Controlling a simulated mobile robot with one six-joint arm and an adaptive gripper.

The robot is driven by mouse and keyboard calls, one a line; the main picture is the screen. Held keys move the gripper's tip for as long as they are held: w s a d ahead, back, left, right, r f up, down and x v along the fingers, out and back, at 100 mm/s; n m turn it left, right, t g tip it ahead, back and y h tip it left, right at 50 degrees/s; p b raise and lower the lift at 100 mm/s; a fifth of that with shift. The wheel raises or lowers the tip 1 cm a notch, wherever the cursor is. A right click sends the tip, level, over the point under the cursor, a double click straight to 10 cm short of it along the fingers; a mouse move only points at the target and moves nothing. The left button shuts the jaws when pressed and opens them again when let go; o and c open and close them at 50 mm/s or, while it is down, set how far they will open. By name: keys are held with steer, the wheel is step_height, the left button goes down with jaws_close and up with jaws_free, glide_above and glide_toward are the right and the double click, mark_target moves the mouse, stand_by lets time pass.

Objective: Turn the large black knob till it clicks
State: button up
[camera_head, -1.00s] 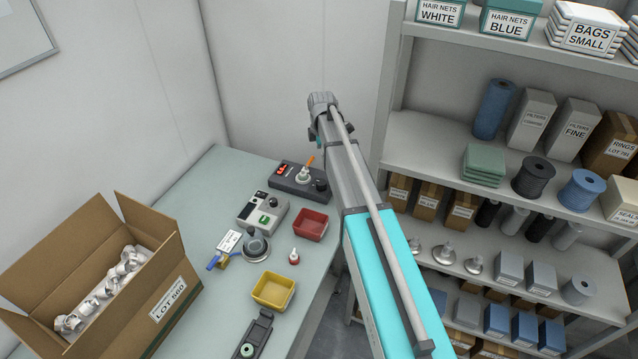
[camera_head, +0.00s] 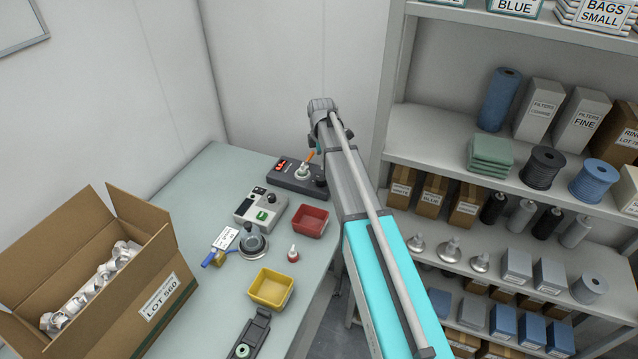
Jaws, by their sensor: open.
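A black knob (camera_head: 320,181) sits at the right end of a dark control box (camera_head: 287,178) at the back of the bench. It is small in view, and its pointer cannot be read. A smaller dark knob (camera_head: 265,199) sits on a light grey box (camera_head: 254,212) in front and to the left. My arm rises from the bottom right and its bent joint stands above and just right of the dark box. My gripper is not visible; I cannot tell how it lies relative to the knob.
A red tray (camera_head: 310,233), a yellow tray (camera_head: 257,296) and a red-and-white bottle (camera_head: 293,254) stand on the bench (camera_head: 207,178). A round grey fixture (camera_head: 253,243) is left of them. An open carton (camera_head: 172,309) fills the left. Loaded shelves (camera_head: 407,125) stand right.

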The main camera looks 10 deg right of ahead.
mark_target(321, 177)
steer(key=shift+f+b, duration=3.95)
steer(key=shift+f, duration=0.35)
steer(key=shift+c, duration=0.3)
steer(key=c, duration=1.1)
steer(key=shift+a, duration=0.2)
steer(key=shift+d, duration=0.1)
